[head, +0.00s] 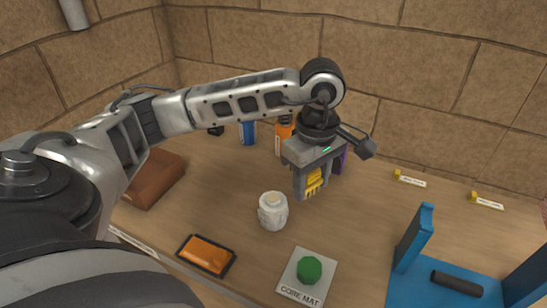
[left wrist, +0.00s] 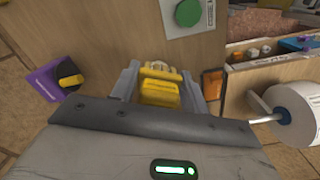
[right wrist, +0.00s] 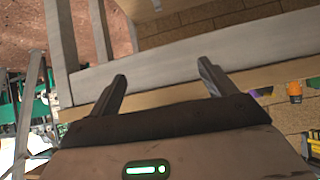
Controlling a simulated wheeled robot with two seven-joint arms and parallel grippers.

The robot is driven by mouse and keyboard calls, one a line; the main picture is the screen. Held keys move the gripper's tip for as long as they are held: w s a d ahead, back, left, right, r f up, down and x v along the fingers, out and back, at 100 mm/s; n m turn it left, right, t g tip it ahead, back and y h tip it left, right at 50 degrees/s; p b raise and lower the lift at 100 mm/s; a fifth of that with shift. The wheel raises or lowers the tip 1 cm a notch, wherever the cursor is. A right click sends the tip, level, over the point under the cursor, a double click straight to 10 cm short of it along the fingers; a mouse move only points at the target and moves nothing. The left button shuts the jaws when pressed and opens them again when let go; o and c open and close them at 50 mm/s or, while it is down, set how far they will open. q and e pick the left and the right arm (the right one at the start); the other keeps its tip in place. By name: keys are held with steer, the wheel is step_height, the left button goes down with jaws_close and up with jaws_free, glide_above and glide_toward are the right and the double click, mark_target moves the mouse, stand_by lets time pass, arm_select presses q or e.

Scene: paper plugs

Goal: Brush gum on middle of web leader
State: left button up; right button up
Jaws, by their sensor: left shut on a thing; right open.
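My left gripper (head: 309,193) is shut on a yellow, brush-like thing (head: 316,180), held above the wooden table. In the left wrist view the yellow thing (left wrist: 159,91) sits between the fingers with its toothed end outward. A white, lumpy cylinder (head: 272,211) stands on the table, left of and below the gripper. A green disc (head: 309,269) sits on the white core mat (head: 291,282) at the front. I cannot make out a web leader for sure. My right gripper (right wrist: 162,72) is open and empty, away from this tabletop.
An orange pad (head: 205,254) lies in a dark tray at the front left. A blue stand (head: 412,238) with a black rod (head: 457,282) is at the right. A brown pouch (head: 152,180) lies at left. The table's back right is mostly clear.

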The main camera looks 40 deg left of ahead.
arm_select(q)
steer(key=a+n, duration=0.4)
steer(key=n, duration=0.7)
steer(key=n+b, duration=0.2)
steer(key=n, duration=1)
glide_above(274, 196)
steer(key=f, duration=0.1)
step_height(274, 196, down, 4)
steer(key=b, duration=0.3)
steer(key=shift+w+f, duration=0.1)
steer(key=shift+f, duration=0.1)
steer(key=shift+f+b, duration=0.4)
steer(key=shift+f, duration=0.4)
arm_select(e)
steer(key=shift+w+a+f+y, duration=0.15)
steer(key=shift+a+f, duration=0.1)
steer(key=shift+f, duration=0.4)
steer(key=shift+w+a+f+y, duration=0.1)
steer(key=shift+a+f+y, duration=0.1)
steer(key=shift+f, duration=0.4)
arm_select(q)
steer(key=shift+f, duration=0.2)
arm_select(e)
steer(key=shift+w+a, duration=0.1)
steer(key=shift+w, duration=0.05)
arm_select(q)
steer(key=shift+f+b, duration=0.3)
steer(key=shift+b, duration=0.15)
arm_select(e)
steer(key=shift+f, duration=0.3)
